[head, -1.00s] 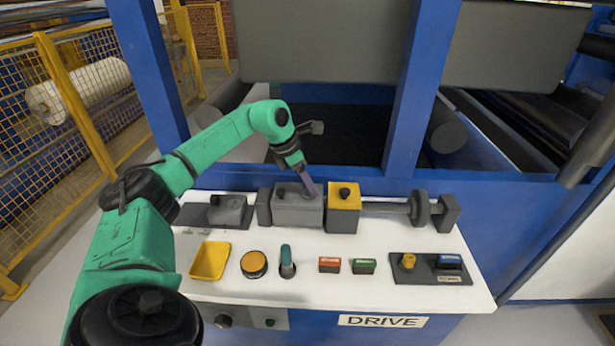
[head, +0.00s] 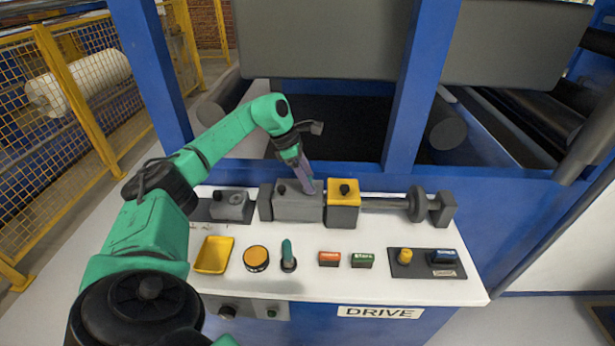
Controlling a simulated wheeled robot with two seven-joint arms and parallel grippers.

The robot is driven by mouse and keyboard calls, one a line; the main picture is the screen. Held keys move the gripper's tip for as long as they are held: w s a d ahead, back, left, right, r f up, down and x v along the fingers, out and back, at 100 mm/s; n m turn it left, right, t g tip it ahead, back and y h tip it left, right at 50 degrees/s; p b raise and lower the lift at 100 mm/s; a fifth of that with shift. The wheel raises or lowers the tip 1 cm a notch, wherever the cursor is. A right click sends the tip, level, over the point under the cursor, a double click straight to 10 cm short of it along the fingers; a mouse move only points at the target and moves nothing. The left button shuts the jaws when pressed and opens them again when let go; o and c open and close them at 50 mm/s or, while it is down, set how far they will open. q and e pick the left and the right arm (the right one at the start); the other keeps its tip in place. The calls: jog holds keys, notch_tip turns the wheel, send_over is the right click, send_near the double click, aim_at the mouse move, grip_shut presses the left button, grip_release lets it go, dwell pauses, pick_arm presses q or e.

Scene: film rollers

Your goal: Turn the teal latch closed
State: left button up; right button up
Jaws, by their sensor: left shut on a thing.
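The teal latch (head: 288,253) is a small upright lever on a dark round base, on the white console top between the round orange button and the red button. My left gripper (head: 309,190) is behind it, pointing down at the right end of the grey block's top (head: 290,208), close to the yellow-topped block. It is shut on a small part there, which the fingers hide. It is well apart from the latch. My right gripper is not in view.
A yellow-topped block (head: 343,205) sits on a rod beside the grey block. A yellow tray (head: 214,254), orange button (head: 256,259), red button (head: 329,259) and green button (head: 362,260) line the front. Blue posts (head: 420,90) rise behind. The space above the latch is clear.

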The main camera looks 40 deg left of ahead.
pick_arm(q)
jog(key=o, duration=1.4)
jog(key=shift+c, duration=0.2)
jog(key=v, duration=1.4)
jog(key=shift+s+r, duration=0.2)
jog(key=shift+r, duration=0.1)
jog(key=shift+a, duration=0.1)
